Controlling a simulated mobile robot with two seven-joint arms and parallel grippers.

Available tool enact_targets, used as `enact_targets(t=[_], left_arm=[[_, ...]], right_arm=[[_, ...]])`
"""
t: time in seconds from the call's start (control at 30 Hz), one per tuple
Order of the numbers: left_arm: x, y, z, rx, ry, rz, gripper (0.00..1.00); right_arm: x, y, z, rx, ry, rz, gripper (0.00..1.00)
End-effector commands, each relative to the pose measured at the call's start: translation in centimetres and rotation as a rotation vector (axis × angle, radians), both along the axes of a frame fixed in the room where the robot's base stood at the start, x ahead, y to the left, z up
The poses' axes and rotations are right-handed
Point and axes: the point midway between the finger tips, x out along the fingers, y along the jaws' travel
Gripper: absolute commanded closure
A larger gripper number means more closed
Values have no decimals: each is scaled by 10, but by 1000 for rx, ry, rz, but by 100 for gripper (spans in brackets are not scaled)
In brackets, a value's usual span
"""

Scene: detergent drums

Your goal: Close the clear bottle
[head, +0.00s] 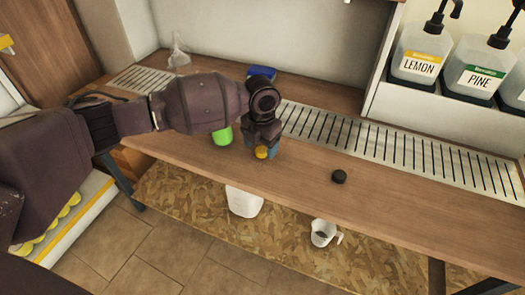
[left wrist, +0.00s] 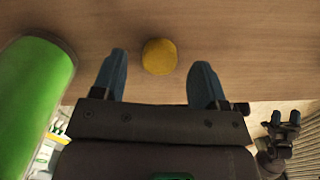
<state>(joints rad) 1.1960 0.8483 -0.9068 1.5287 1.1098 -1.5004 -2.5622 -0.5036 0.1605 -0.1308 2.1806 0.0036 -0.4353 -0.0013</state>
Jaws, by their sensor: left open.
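A clear, narrow-necked vessel (head: 180,52), which may be the clear bottle, stands at the back left of the counter. I cannot make out its top. A round yellow cap (head: 262,152) lies near the counter's front edge. My left gripper (head: 265,138) is over it, pointing down. In the left wrist view, the yellow cap (left wrist: 159,56) shows between the spread blue fingertips of the left gripper (left wrist: 160,66), with gaps on both sides. A small dark gripper with blue tips, probably my right one (left wrist: 285,118), shows at the lower right.
A green container (head: 222,136) stands just left of the gripper, partly hidden by my arm. A black cap (head: 339,176) lies to the right. A blue object (head: 262,72) is behind. LEMON (head: 419,66) and PINE (head: 480,78) dispensers stand back right. The right-hand counter is mostly clear.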

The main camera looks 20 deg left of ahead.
Motion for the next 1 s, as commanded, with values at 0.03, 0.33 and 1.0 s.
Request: enact_targets(t=[0.03,0.33,1.0], left_arm=[[-1,1,-11,1,6,1,33],[0,1,-14,1,-1,1,33],[0,1,-14,1,0,1,87]], right_arm=[[-2,0,-3,-1,7,1,35],[3,0,1,-1,-6,3,35],[3,0,-1,-2,-4,4,35]])
